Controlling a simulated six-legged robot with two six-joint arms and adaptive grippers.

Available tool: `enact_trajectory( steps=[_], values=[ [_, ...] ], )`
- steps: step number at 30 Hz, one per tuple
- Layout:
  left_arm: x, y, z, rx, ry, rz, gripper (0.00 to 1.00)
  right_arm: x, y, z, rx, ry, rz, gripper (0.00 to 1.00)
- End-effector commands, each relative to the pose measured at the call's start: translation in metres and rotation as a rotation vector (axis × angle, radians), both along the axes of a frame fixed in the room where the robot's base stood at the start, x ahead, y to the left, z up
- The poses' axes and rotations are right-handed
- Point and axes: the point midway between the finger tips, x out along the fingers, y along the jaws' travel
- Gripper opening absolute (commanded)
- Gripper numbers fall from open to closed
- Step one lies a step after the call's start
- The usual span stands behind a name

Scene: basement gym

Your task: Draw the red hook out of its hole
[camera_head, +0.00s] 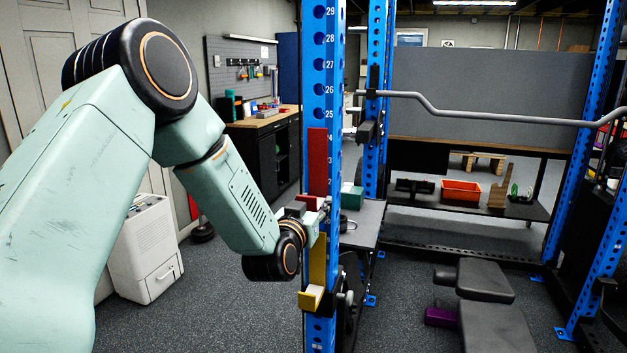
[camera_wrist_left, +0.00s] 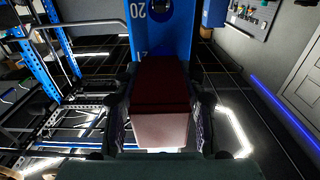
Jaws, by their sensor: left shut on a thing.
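The red hook (camera_head: 317,160) stands upright along the numbered face of the blue rack post (camera_head: 320,75), its plate beside the marks near 24 to 22. Its short lip sticks out toward my left gripper (camera_head: 314,214). My left gripper is shut on this lip. In the left wrist view the red hook (camera_wrist_left: 160,95) fills the space between the two fingers, with the blue post (camera_wrist_left: 162,40) just behind it. The peg and its hole are hidden, so I cannot tell how deep it sits. My right gripper is not in view.
A yellow hook (camera_head: 312,297) is on the same post just below. A barbell (camera_head: 470,112) spans the rack at the right. A dark bench (camera_head: 487,280) stands inside the rack. The floor between cabinet and post is clear.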

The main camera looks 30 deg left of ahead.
Motion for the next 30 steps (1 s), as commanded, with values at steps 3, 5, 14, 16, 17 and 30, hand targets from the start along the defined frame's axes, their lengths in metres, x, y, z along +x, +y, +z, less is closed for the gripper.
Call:
enact_trajectory(
  steps=[3,5,14,16,17,30],
  values=[
    [0.000,0.000,0.001,-0.001,-0.001,0.001,0.00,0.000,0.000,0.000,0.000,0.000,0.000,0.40],
    [0.000,0.000,0.001,-0.001,-0.001,0.001,0.00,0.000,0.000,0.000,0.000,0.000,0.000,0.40],
    [-0.003,0.000,0.004,0.001,-0.008,0.002,0.00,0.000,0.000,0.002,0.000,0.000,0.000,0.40],
    [-0.006,-0.001,0.003,0.001,-0.008,0.002,0.00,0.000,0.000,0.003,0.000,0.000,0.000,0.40],
    [-0.008,-0.001,0.003,0.001,-0.007,0.001,0.00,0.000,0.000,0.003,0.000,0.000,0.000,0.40],
    [-0.028,-0.006,0.002,0.000,-0.005,0.001,0.00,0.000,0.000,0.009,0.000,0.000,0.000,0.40]
  ],
)
